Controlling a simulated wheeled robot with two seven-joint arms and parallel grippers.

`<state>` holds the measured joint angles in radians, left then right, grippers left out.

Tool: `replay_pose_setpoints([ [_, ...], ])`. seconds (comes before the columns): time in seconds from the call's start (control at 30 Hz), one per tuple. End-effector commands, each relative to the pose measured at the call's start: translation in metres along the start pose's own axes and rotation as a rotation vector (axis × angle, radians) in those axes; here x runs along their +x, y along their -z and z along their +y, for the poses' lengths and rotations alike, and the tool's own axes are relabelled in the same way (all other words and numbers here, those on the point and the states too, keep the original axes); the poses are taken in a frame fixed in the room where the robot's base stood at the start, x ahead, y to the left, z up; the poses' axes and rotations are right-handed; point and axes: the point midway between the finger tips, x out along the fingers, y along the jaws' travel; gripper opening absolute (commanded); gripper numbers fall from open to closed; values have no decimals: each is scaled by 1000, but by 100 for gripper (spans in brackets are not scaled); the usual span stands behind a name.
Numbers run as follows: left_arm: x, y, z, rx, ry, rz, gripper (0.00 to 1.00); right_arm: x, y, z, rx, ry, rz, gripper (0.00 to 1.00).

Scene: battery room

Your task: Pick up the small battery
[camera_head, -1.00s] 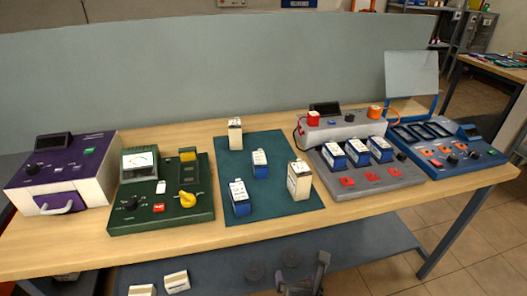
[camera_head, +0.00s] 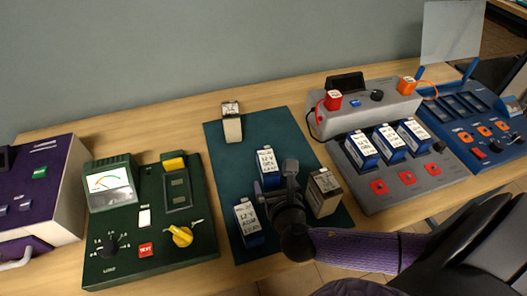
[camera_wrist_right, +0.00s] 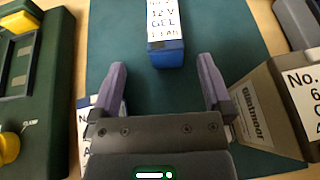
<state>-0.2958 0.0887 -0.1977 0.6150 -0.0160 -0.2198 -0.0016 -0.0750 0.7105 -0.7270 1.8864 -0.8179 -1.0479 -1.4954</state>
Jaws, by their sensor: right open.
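Several batteries stand on the dark teal mat (camera_head: 222,165). A small blue battery with a white top (camera_head: 267,163) is near the mat's middle. A similar blue battery (camera_head: 249,222) is at the front left. A beige battery (camera_head: 232,124) is at the back and another (camera_head: 323,192) at the right. My right gripper (camera_head: 283,178) is open and empty over the mat, just in front of the middle battery. In the right wrist view the middle battery (camera_wrist_right: 166,52) lies ahead, between the lines of the open fingers (camera_wrist_right: 162,75) and beyond their tips. My left gripper is out of view.
A grey charger (camera_head: 375,192) with several blue batteries, red and orange clamps stands to the right, with a blue unit (camera_head: 490,150) beyond. A green tester (camera_head: 150,262) and purple device (camera_head: 60,180) stand left. The beige battery stands close beside my right gripper.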

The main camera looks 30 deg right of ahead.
Motion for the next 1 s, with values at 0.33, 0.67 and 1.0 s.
replay_pose_setpoints([
  [0.33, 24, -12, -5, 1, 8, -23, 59, 65, -7, -6, 1, 2, -3, 100],
  [0.67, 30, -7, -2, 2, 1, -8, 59, 85, -9, -6, 0, 1, 1, 100],
  [1.0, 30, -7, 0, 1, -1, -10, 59, 85, -9, -6, 0, 1, 1, 34],
])
